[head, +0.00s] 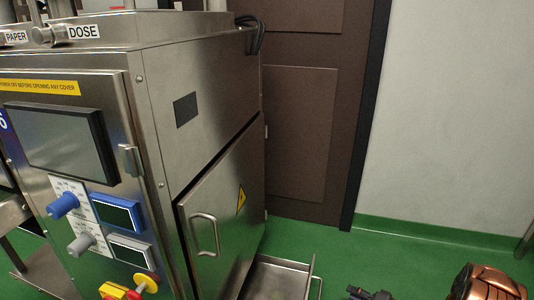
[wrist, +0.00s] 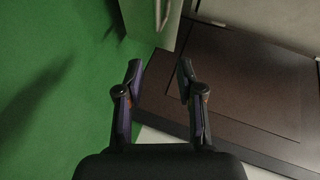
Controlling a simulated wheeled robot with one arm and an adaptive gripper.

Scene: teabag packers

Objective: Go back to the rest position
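My gripper (wrist: 158,72) is open in the wrist view, its two dark fingers apart with nothing between them. Part of my gripper (head: 370,293) also shows at the bottom edge of the head view, low and to the right of the steel machine (head: 160,80). It is apart from the machine in the head view. A grey panel edge with a handle (wrist: 160,14) is ahead of the fingers in the wrist view.
The machine's side door (head: 225,205) has a handle and dark gaps along its edges; I cannot tell whether it is latched. A steel tray (head: 278,275) sticks out below it. A brown door (head: 305,130) stands behind.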

